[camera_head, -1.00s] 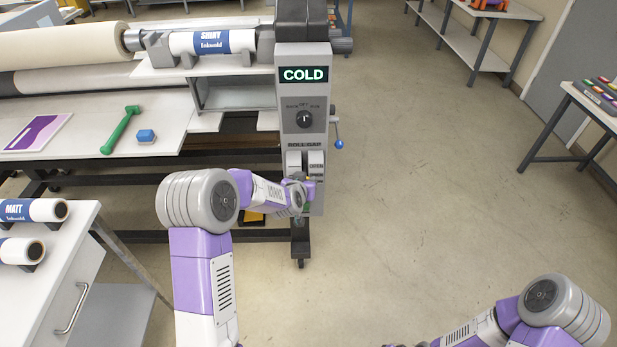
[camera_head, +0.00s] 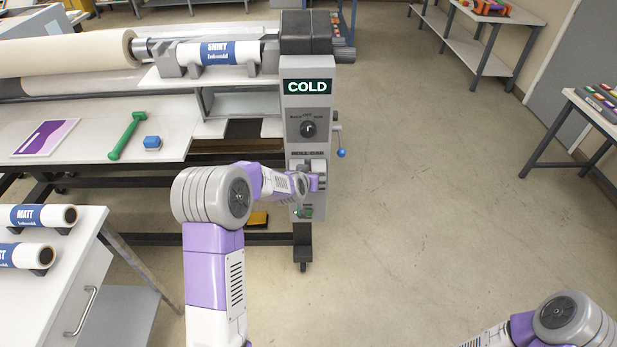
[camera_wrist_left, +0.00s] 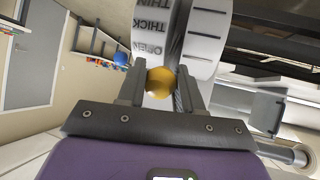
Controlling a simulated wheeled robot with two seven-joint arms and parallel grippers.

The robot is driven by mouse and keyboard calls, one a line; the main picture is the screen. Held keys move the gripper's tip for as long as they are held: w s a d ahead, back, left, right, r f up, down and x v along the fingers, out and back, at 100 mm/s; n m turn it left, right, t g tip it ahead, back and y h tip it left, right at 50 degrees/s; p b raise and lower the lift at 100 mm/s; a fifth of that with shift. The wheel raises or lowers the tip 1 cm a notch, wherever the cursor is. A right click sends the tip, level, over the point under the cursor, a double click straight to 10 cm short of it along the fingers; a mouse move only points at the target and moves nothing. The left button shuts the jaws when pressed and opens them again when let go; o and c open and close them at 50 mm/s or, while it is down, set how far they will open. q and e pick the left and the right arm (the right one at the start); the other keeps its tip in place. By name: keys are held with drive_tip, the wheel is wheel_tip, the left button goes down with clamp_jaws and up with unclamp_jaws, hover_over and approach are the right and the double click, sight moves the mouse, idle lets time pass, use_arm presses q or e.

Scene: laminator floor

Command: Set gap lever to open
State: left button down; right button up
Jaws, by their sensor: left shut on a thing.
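The machine's control post (camera_head: 309,113) stands at the centre of the head view, with a lit COLD display. My left gripper (camera_head: 312,182) is at the roll gap panel on its lower front and hides much of it. In the left wrist view, my left gripper (camera_wrist_left: 162,90) is shut on the yellow ball knob (camera_wrist_left: 159,83) of the gap lever. The knob sits beside the OPEN mark on the white curved scale (camera_wrist_left: 150,42), with THICK farther along. The lever's stem is mostly hidden. My right gripper is out of view.
A black dial (camera_head: 308,129) is above the panel. A blue-knobbed crank (camera_head: 341,153) sticks out on the post's right side. The floor (camera_head: 430,200) to the right is clear.

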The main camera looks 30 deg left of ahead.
use_arm(q)
drive_tip(key=shift+w+a+r, duration=0.1)
drive_tip(key=shift+w+r, duration=0.05)
drive_tip(key=shift+r, duration=0.1)
drive_tip(key=c, duration=1.1)
unclamp_jaws()
drive_tip(key=shift+c, duration=0.2)
drive_tip(key=o, duration=0.4)
drive_tip(key=shift+f, duration=0.2)
drive_tip(key=shift+c, duration=0.2)
drive_tip(key=v, duration=0.7)
drive_tip(key=shift+s+r+p, duration=0.2)
drive_tip(key=shift+s+p, duration=0.1)
drive_tip(key=shift+s, duration=0.05)
